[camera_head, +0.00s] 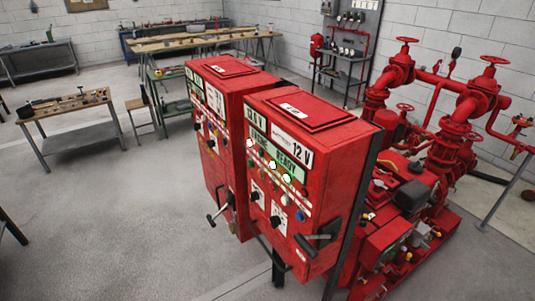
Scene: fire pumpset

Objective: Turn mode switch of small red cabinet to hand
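Two red control cabinets stand side by side mid-view. The nearer right cabinet (316,125) carries "12 V" and "ENGINE READY" labels, a row of lit lamps, and two black rotary switches: an upper left switch (255,195) and a lower right switch (275,222). A black handle (318,240) is low on its right side. The left cabinet (237,90) shows small dark knobs on its front and a lever handle (217,214) low down. I cannot tell which cabinet is the small one, nor read the switch positions. Neither gripper is in view.
Red pump machinery with pipes and valve wheels (466,103) fills the right, close behind the right cabinet. A small workbench (75,111) stands at left, with long tables (205,41) behind. The grey floor (120,215) in front and left of the cabinets is clear.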

